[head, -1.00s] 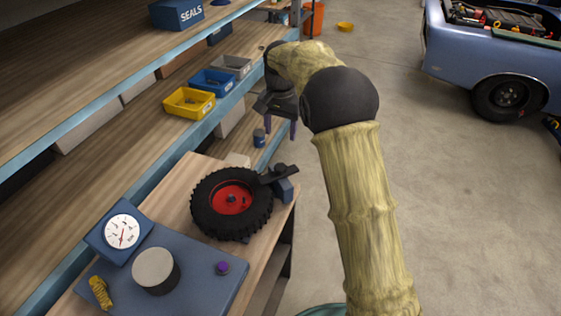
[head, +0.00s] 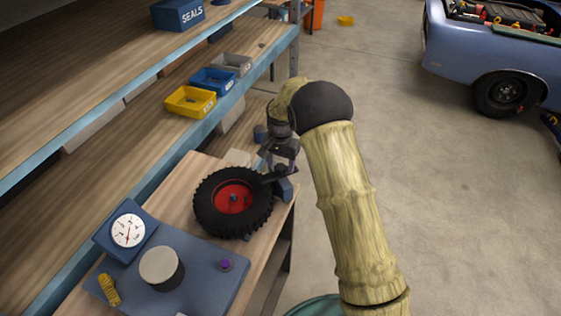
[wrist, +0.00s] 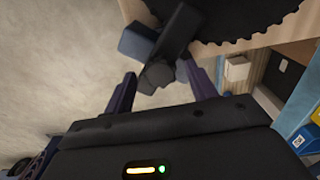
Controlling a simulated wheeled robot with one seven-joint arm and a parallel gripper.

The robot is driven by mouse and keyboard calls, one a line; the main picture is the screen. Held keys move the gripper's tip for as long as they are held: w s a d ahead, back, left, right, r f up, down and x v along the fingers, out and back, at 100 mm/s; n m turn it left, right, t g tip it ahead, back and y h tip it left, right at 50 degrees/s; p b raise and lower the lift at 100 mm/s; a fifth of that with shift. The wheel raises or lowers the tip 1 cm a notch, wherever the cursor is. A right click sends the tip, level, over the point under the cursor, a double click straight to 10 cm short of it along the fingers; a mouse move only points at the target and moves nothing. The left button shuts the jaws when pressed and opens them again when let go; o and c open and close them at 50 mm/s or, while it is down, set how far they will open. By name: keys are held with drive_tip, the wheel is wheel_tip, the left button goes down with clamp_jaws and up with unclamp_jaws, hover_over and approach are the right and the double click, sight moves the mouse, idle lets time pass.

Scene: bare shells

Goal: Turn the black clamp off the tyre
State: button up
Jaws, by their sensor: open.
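The black tyre with a red hub (head: 207,216) lies flat on the wooden bench. The black clamp (head: 269,178) is a short bar on a blue block (head: 286,191) at the tyre's right side, and its end reaches over the tyre's edge. My gripper (head: 279,166) is open, pointing down just above the clamp's block end. In the wrist view, the clamp (wrist: 181,32) runs from its round knob (wrist: 158,76) to the toothed tyre edge (wrist: 235,22). The knob is between my two purple fingertips (wrist: 160,70). I cannot tell whether they touch it.
A blue mat (head: 205,272) with a grey-topped cylinder (head: 161,267), a dial gauge (head: 128,231) and a purple knob (head: 225,265) is at the front left. Shelves with yellow (head: 190,101) and blue bins stand left. Open floor lies right.

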clamp_jaws()
